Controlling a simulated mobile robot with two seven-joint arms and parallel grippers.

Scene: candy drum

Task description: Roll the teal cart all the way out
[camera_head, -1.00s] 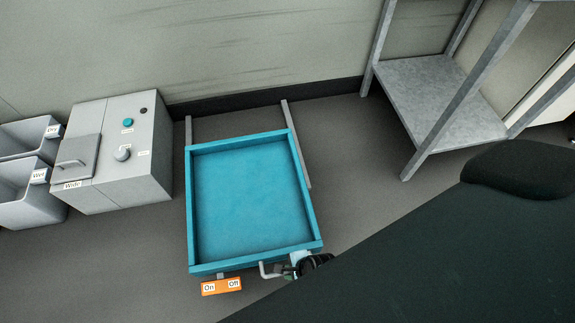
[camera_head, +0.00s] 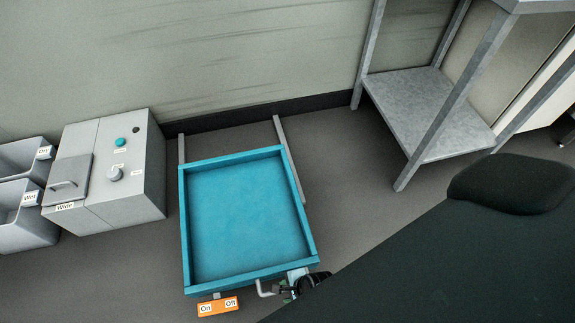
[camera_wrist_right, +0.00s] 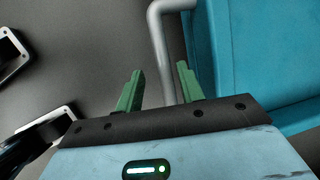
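The teal cart (camera_head: 248,219) is a shallow open tray, standing out from the wall with two grey rails (camera_head: 289,165) showing behind it. Its pale bent handle (camera_head: 264,291) is at the front edge and shows larger in the right wrist view (camera_wrist_right: 160,40). My right gripper (camera_head: 301,285) is at the cart's front right corner. In the wrist view its green fingers (camera_wrist_right: 159,69) are spread, with the handle bar running between them and space beside the bar. Whether either finger touches the bar is unclear. My left gripper is not in view.
A grey box with a teal button (camera_head: 120,142) and grey bins (camera_head: 22,214) stand left of the cart. An orange On/Off sign (camera_head: 218,307) is at the cart's front. A metal shelf (camera_head: 425,105) stands right. Bare floor (camera_head: 340,190) lies between cart and shelf.

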